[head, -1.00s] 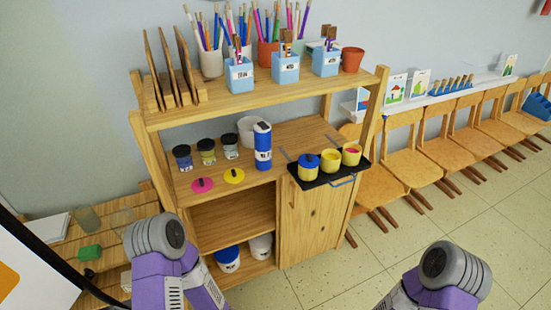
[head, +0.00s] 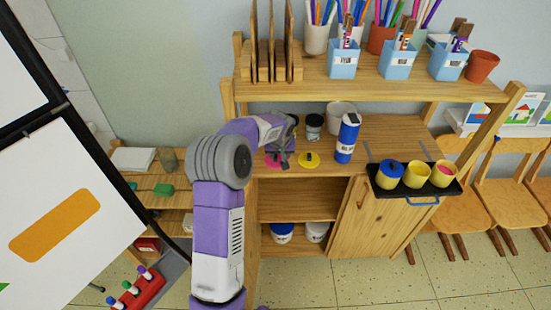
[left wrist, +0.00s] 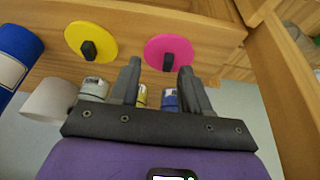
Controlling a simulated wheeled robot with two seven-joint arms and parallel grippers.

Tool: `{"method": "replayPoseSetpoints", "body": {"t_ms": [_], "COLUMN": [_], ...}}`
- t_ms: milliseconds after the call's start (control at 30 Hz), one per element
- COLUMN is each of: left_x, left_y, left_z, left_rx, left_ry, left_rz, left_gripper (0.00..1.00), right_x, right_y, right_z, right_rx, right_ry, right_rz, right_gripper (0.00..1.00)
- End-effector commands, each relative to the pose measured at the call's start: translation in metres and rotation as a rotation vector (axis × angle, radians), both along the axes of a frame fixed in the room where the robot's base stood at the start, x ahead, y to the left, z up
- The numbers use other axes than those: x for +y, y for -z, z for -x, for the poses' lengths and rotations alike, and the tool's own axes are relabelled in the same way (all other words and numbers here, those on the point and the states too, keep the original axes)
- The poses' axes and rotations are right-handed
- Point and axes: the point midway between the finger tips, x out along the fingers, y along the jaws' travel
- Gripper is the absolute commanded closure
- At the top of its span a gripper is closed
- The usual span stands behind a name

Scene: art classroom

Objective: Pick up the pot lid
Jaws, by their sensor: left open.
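A pink pot lid (head: 271,161) and a yellow pot lid (head: 309,161) lie flat on the cabinet's middle shelf, each with a dark knob. My left gripper (head: 283,160) is over the shelf at the pink lid and partly hides it. In the left wrist view the open fingers (left wrist: 159,68) point toward the pink lid (left wrist: 168,46), its knob near the right finger. The yellow lid (left wrist: 91,40) is left of them. A third, blue lid (head: 391,167) sits on a yellow pot. My right gripper is out of view.
A blue bottle (head: 347,138), a white cup (head: 341,115) and small jars (head: 314,127) stand near the lids. A black tray (head: 444,188) with yellow pots is to the right. The top shelf (head: 380,90) overhangs behind. A whiteboard (head: 55,215) stands at left.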

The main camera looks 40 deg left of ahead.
Motion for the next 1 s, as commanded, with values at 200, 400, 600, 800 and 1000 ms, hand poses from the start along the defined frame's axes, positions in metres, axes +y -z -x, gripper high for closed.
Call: {"method": "replayPoseSetpoints", "body": {"t_ms": [200,400,600,800,1000], "left_x": [0.022,0.027,0.034,0.036,0.036], "left_y": [-0.008,0.015,0.043,0.051,0.051], "left_z": [-0.001,-0.007,-0.015,-0.019,-0.019], "left_rx": [-0.002,-0.004,-0.004,-0.006,-0.006], "left_ry": [-0.045,-0.045,-0.043,-0.043,-0.042], "left_rz": [-0.03,-0.028,-0.028,-0.027,-0.027], "left_gripper": [0.53,0.53,0.53,0.53,0.61], "right_x": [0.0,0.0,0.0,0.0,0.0], "right_y": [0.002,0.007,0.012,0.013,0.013], "right_z": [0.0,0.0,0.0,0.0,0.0], "right_rx": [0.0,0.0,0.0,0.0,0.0], "right_ry": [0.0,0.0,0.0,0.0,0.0], "right_rz": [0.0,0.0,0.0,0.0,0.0], "right_gripper": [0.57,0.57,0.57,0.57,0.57]}}
